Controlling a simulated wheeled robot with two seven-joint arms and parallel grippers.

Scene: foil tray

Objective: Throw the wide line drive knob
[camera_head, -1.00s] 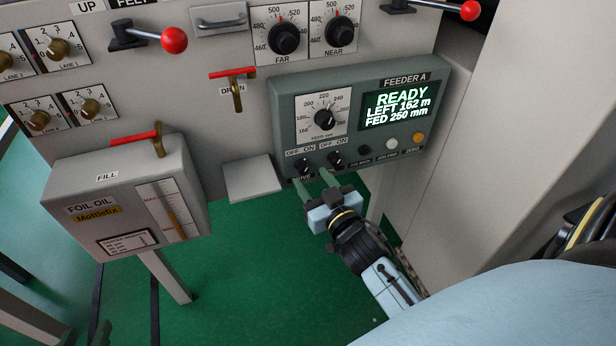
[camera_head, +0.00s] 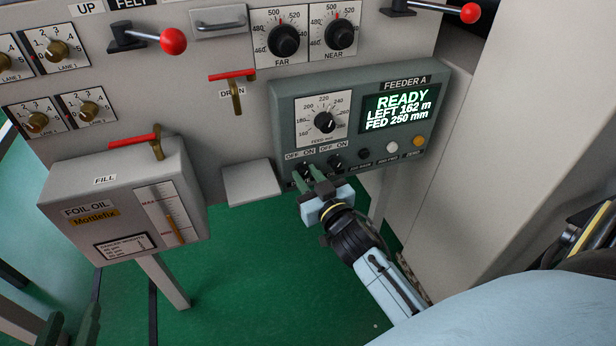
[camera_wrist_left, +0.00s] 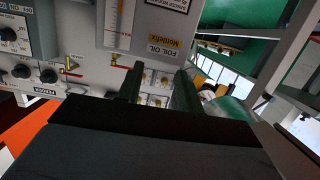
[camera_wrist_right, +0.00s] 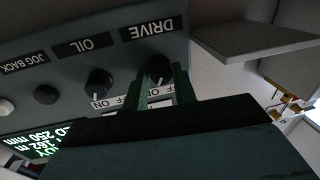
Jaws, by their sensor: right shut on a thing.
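The DRIVE knob is a small black rotary knob (camera_head: 303,167) at the lower left of the grey-green FEEDER A box (camera_head: 283,110). In the right wrist view the same knob (camera_wrist_right: 159,67) sits between green fingers, under the DRIVE label. My right gripper (camera_head: 309,176) is shut on it; the fingers partly hide the OFF/ON plate. The display (camera_head: 400,108) reads READY, LEFT 162 m, FED 250 mm. My left gripper (camera_head: 69,328) is at the lower left edge. In the left wrist view its fingers (camera_wrist_left: 158,84) are apart with nothing between them.
The OIL knob (camera_head: 336,161) is close to the right of the DRIVE knob. A grey ledge (camera_head: 250,183) juts out to the left. The foil oil box (camera_head: 125,195), red-handled levers and red-ball levers stand further left and above. The green floor below is clear.

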